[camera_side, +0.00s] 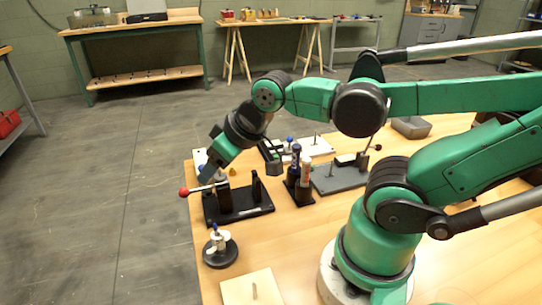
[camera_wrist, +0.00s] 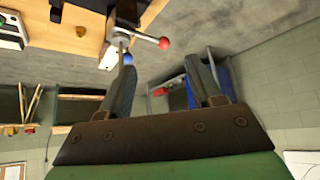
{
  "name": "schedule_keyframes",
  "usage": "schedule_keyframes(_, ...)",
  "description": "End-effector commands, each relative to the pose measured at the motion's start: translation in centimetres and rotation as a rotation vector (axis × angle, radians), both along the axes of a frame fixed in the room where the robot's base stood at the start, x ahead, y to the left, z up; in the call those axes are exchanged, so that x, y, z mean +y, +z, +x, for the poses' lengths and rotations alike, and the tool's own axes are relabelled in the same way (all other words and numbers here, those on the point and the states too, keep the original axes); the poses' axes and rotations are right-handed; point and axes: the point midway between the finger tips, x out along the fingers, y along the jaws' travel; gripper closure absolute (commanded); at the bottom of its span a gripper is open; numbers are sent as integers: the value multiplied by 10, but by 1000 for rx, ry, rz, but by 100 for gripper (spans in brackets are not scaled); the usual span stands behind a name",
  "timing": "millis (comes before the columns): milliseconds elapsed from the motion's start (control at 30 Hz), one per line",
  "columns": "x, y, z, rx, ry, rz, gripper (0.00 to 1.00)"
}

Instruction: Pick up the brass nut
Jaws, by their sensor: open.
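A small brass-yellow piece, which looks like the brass nut (camera_side: 233,171), lies on the wooden table behind the black fixture. A small orange-yellow spot that may be the same nut (camera_wrist: 81,31) shows at the upper left in the wrist view. My gripper (camera_side: 205,176) is above the table's left end, left of the nut and apart from it, tilted downward. In the wrist view my gripper (camera_wrist: 163,68) has its two fingers spread with nothing held between them. The nut's exact shape is too small to make out.
A black fixture (camera_side: 240,205) with a red-knobbed lever (camera_side: 184,192) stands close below my gripper. A holder with dark and red-white tubes (camera_side: 305,172), a grey plate (camera_side: 338,178) and a round black-based part (camera_side: 220,250) stand nearby. The front table surface has some clear wood.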

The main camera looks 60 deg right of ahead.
Motion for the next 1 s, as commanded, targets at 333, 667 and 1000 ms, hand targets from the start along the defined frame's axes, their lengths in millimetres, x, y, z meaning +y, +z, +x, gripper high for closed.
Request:
schedule_keyframes(333,0,39,0,0,0,0,42)
schedule_keyframes(667,-28,68,22,137,-171,52,42)
schedule_keyframes(1000,-94,73,66,391,-512,161,42)
